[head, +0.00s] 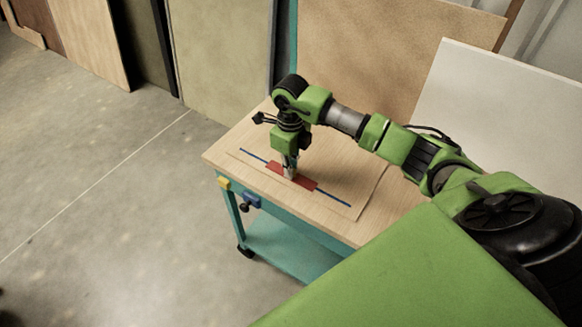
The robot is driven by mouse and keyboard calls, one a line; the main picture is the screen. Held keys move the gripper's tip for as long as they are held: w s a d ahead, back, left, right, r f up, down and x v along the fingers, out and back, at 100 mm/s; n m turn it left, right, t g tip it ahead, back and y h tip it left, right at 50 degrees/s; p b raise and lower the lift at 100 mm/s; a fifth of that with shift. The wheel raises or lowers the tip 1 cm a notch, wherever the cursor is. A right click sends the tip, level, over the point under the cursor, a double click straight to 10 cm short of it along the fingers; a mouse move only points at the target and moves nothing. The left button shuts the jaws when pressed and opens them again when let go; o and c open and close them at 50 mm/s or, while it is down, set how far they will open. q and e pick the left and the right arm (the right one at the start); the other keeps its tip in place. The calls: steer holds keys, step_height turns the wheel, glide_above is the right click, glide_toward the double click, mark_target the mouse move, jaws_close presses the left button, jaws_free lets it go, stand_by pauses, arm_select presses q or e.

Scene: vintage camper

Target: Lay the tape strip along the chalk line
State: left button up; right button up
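A short red strip (305,182), which looks like the tape strip, lies on the tabletop. A thin blue line (333,198), which looks like the chalk line, shows beyond both ends of the red strip. The strip looks roughly in line with it. My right gripper (289,173) points down at the middle of the strip and hides part of it. Its fingertips are at or just above the strip. I cannot tell whether they are closed on it. My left gripper is not in view.
The wooden tabletop (235,143) sits on a teal wheeled cart (290,249) with a lower shelf. Yellow and blue items (251,200) are on its front edge. Large panels (225,50) stand behind. The concrete floor (100,210) at left is clear, with a pale line across it.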

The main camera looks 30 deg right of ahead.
steer(key=shift+o, duration=0.9)
steer(key=shift+r, duration=0.5)
step_height(320, 180, up, 11)
steer(key=b, duration=0.2)
steer(key=shift+r, duration=0.15)
steer(key=shift+a, duration=0.1)
